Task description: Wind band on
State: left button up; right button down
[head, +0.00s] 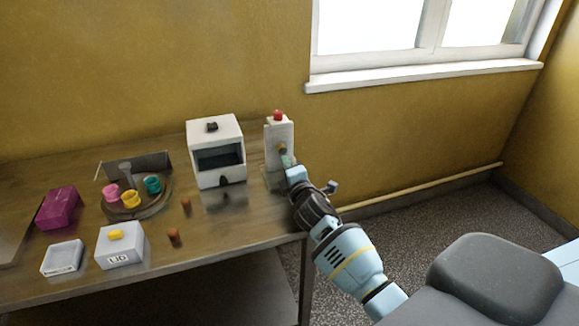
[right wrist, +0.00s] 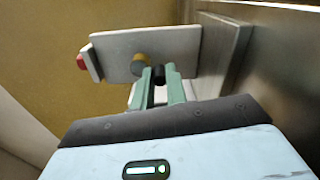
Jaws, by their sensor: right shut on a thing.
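A white upright stand (head: 280,133) with a red button (head: 277,115) on top is at the right end of the table. It also shows in the right wrist view (right wrist: 172,45), turned on its side. A brass hub (right wrist: 139,62) sits on its face, with a small black handle (right wrist: 158,73) beside it. My right gripper (right wrist: 160,80) has its green fingers shut on the black handle. In the head view my right gripper (head: 287,161) is at the stand's face and hides the handle. No band can be made out. My left gripper is not in view.
A white machine (head: 216,130) with a dark opening stands left of the stand. A lidded white box (head: 120,252), a shallow tray (head: 63,258), a magenta box (head: 58,207), colored cups (head: 131,199) and two brown pieces (head: 174,236) are on the wooden table (head: 235,228).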

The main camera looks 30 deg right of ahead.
jog(key=m, duration=0.3)
jog(key=a+m, duration=0.1)
jog(key=m, duration=0.1)
jog(key=shift+w+a+r+m, duration=0.1)
jog(key=shift+w+a+m, duration=0.1)
jog(key=shift+m, duration=0.2)
dwell(0.4)
jog(key=c, duration=1.4)
grip_release()
jog(key=shift+s, duration=0.15)
jog(key=shift+v, duration=3.85)
